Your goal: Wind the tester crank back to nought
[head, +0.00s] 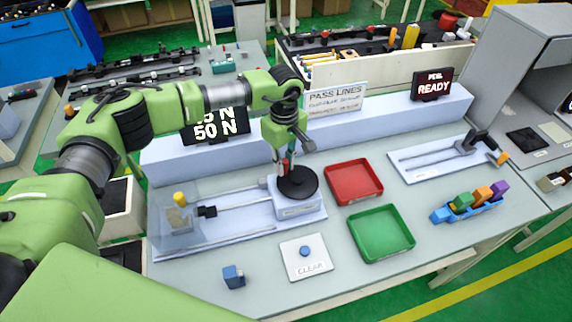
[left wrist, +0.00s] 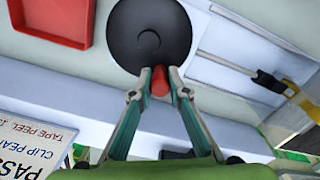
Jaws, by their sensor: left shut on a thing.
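The tester (head: 297,209) stands on the bench with a black crank disc (head: 300,184) on its right end. A red crank knob (left wrist: 160,82) stands near the disc's edge. My left gripper (head: 285,166) reaches down over the disc and is shut on the red knob; its two fingers flank the knob in the left wrist view (left wrist: 160,75). A rail runs left from the crank to a black clamp (head: 207,211) and a clear guard with a yellow knob (head: 180,198). The display (head: 215,127) shows 50 N; its upper line is partly hidden by my arm. My right gripper is not in view.
A red tray (head: 353,165) and green tray (head: 381,254) lie right of the crank. A CLEAR button (head: 304,251) and small blue block (head: 234,277) are in front. A blue rack (head: 468,213) with colored clips and a peel tester (head: 455,157) are farther right.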

